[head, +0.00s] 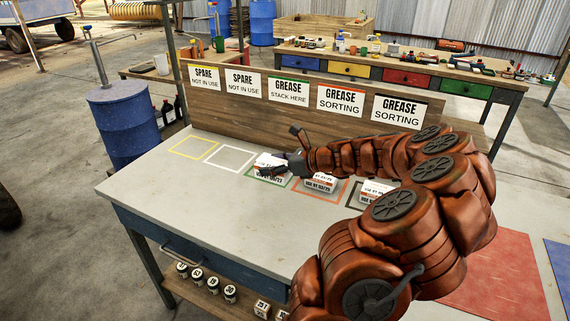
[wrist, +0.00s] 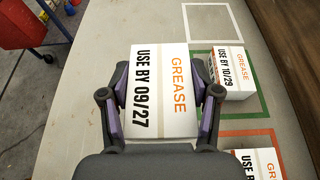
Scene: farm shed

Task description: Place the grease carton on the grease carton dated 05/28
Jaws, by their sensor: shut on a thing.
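My gripper (wrist: 163,105) is shut on a white and cream grease carton (wrist: 160,75) marked USE BY 09/27, a finger on each side. In the head view my gripper (head: 288,165) is over the bench near the green outline. A carton marked USE BY 10/29 (wrist: 229,72) sits inside the green outline, right of the held carton in the wrist view. Another grease carton (wrist: 255,163) shows partly at the lower right; its date is cut off. In the head view, cartons sit in the orange outline (head: 321,184) and dark outline (head: 376,190). I cannot clearly read 05/28 on any carton.
The bench (head: 175,205) is clear at the left, with empty yellow (head: 195,147) and white (head: 230,158) outlines. A backboard (head: 220,112) with signs stands behind; the green sign (head: 289,90) reads GREASE STACK HERE. Small cans (head: 205,281) stand on the shelf below.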

